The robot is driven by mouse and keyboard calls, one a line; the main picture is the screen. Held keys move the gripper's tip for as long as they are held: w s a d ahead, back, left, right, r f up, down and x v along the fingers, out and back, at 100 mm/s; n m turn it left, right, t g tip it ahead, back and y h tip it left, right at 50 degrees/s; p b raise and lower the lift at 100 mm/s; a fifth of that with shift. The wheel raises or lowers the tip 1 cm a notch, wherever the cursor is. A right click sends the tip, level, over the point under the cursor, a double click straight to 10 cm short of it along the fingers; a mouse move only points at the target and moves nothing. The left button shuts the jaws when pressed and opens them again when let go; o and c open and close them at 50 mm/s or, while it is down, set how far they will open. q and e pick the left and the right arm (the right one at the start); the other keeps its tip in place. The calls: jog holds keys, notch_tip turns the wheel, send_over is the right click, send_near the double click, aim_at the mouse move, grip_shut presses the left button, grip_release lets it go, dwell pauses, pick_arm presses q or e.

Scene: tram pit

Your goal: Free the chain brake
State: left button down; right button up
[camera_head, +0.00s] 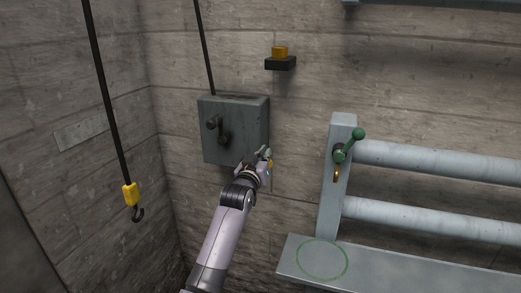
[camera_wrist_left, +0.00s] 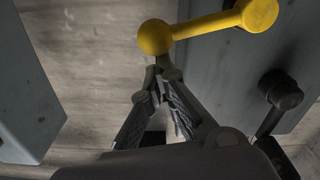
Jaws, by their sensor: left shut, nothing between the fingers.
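A grey box (camera_head: 240,115) is fixed to the back wall, with a dark crank handle (camera_head: 218,130) on its front. My left gripper (camera_head: 265,156) is at the box's lower right corner. In the left wrist view its fingertips (camera_wrist_left: 158,80) are together and empty. A yellow lever (camera_wrist_left: 205,30) with a ball end lies just beyond the fingertips there, in front of a grey surface (camera_wrist_left: 225,80). I cannot tell whether the fingertips touch it. A small yellow bit (camera_head: 270,166) shows beside the gripper in the head view. My right gripper is not in view.
A black cable with a yellow hook block (camera_head: 130,195) hangs at the left. A grey post (camera_head: 333,205) carries a green handle (camera_head: 348,146) and a brass piece (camera_head: 337,174). Pipes run right. A ledge (camera_head: 400,274) bears a green ring. A yellow block (camera_head: 280,53) sits higher.

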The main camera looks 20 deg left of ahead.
aim_at(271, 165)
pick_arm(q)
jog(key=f+m, duration=0.1)
jog(key=d+f+m, duration=0.1)
jog(key=m, duration=0.1)
jog(key=f+m, duration=0.1)
jog(key=shift+d+f+m, duration=0.3)
jog(key=shift+d, duration=0.05)
jog(key=shift+d+f+m+b, duration=0.15)
jog(key=shift+f+m+b, duration=0.25)
jog(key=shift+f+m, duration=1.6)
jog(key=shift+r+m, duration=0.2)
jog(key=shift+m, duration=0.1)
